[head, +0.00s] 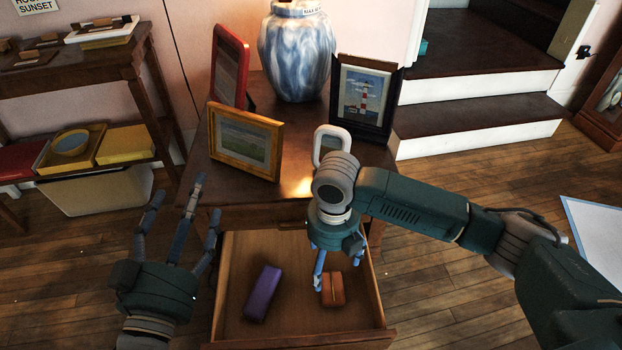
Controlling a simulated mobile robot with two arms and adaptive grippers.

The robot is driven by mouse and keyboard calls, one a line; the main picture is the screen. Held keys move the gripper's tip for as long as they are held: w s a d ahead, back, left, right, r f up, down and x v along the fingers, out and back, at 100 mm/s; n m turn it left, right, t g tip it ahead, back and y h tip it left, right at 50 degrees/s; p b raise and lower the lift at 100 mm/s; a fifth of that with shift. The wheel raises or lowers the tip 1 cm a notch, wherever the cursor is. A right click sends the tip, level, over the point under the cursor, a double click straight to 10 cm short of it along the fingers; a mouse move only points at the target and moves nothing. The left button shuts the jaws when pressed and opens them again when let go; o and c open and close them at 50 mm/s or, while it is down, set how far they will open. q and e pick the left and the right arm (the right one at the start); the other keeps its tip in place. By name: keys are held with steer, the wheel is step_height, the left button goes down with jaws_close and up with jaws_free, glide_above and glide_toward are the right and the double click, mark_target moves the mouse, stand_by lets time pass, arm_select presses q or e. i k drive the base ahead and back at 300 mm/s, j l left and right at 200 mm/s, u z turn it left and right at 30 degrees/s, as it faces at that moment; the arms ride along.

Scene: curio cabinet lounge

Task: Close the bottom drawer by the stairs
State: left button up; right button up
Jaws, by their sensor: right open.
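A small dark wooden cabinet (200,185) stands beside the stairs (470,120). Its drawer (379,300) is pulled out toward me, and the front panel is at the lower edge of the picture. Inside lie a purple case (262,293) and an orange-brown box (333,289). My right gripper (320,280) is open, pointing down over the drawer near the box; I cannot tell if it touches the box. My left gripper (185,212) is open and empty, fingers spread, left of the drawer. Other drawers are not clearly visible.
On the cabinet top stand a blue-white vase (296,55), a lighthouse picture (362,98), a gold frame (245,142), a red frame (229,65) and a white frame (331,142). A shelf table (85,75) is at left.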

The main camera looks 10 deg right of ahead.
mark_target(295, 317)
steer(key=k+l, duration=0.3)
steer(key=k, duration=0.15)
steer(key=k+l, duration=0.35)
steer(key=k, duration=0.1)
